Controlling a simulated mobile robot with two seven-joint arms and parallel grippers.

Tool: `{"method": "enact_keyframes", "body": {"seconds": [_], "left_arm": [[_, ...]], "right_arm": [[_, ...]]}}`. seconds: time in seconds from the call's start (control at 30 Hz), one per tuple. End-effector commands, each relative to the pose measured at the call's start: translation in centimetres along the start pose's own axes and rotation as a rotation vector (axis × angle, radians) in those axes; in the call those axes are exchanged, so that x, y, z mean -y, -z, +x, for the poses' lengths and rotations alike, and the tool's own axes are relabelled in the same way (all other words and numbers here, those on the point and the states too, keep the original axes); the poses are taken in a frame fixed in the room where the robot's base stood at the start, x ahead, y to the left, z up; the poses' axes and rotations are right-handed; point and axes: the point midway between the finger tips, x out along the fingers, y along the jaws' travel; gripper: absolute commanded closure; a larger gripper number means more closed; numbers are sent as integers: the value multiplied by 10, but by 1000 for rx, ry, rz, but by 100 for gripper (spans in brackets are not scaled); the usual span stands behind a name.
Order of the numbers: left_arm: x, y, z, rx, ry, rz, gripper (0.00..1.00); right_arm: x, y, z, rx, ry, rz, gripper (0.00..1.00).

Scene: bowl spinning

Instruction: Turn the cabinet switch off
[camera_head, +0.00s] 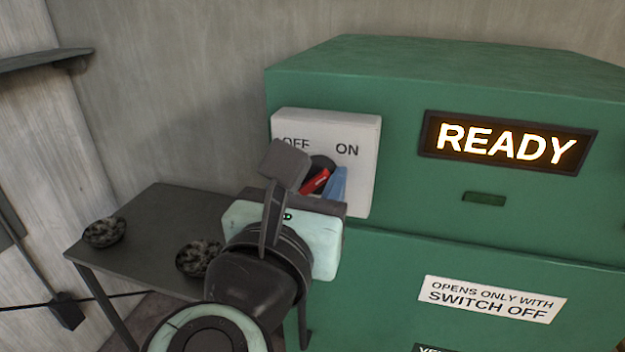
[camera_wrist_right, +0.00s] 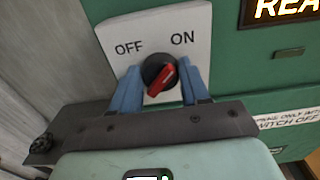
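The cabinet switch is a black round knob with a red handle (camera_wrist_right: 161,80) on a white plate (camera_wrist_right: 158,22) marked OFF at left and ON at right. The handle slants up to the right, toward ON. The knob's red part also shows in the head view (camera_head: 316,181), partly hidden by my arm. My right gripper (camera_wrist_right: 160,68) is in front of the plate with its two blue fingers apart, one on each side of the knob. Whether either finger touches the knob is unclear. My left gripper is not in view.
The green cabinet (camera_head: 430,90) has a lit READY sign (camera_head: 507,142) and a label reading OPENS ONLY WITH SWITCH OFF (camera_head: 491,299). A dark side table (camera_head: 160,225) at left holds two dark speckled bowls (camera_head: 104,232). A wall stands behind.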

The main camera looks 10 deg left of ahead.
Motion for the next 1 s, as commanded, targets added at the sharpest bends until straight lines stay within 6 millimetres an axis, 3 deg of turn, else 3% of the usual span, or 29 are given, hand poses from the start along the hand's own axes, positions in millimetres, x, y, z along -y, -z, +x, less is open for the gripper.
{"method": "enact_keyframes", "body": {"seconds": [0.43, 1.0], "left_arm": [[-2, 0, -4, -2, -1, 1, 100], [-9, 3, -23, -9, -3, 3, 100]], "right_arm": [[0, -1, 1, 0, 0, -138, 85], [-2, -1, 1, 1, 2, -663, 85]]}}
